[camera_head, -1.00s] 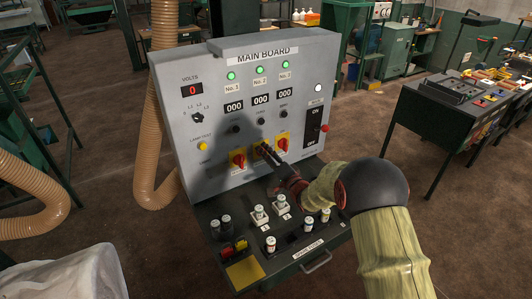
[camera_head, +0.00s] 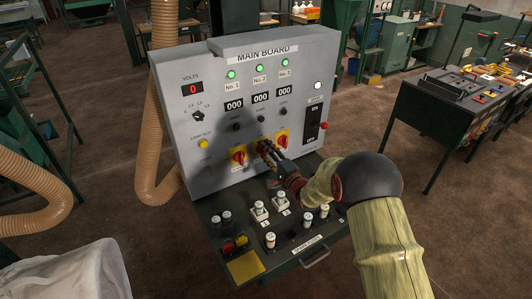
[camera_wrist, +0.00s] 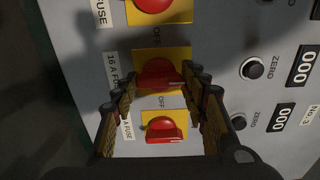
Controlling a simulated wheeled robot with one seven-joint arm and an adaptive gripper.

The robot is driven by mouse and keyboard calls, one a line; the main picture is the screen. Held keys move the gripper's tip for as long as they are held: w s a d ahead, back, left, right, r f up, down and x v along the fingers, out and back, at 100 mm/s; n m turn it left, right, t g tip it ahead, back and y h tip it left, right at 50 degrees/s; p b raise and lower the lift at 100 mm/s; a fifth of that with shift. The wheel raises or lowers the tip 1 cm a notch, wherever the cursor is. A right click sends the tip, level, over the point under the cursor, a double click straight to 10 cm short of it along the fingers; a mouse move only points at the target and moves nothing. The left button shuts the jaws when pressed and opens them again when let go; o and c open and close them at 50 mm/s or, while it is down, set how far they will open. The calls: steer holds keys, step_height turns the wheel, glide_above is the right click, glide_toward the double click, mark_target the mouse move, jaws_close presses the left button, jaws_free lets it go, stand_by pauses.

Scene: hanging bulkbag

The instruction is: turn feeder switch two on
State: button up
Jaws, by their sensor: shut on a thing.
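The main board (camera_head: 215,90) carries three red rotary switches on yellow plates. Feeder switch two, the middle one (camera_head: 262,147), is mostly hidden by my gripper (camera_head: 266,149) in the head view. In the wrist view its red knob (camera_wrist: 158,73) sits between the two fingers of my gripper (camera_wrist: 163,80), which is shut on it. An OFF label shows at the edge of its plate; I cannot tell which setting the knob points to. Switch one (camera_head: 237,157) and switch three (camera_head: 282,142) stand at either side. The green No. 2 lamp (camera_head: 259,69) is lit.
Below the board a dark shelf (camera_head: 250,240) holds several fuses and a yellow pad (camera_head: 245,267). A beige hose (camera_head: 146,150) runs at the left.

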steer(key=o, duration=1.1)
steer(key=shift+o, duration=0.3)
steer(key=v, duration=1.2)
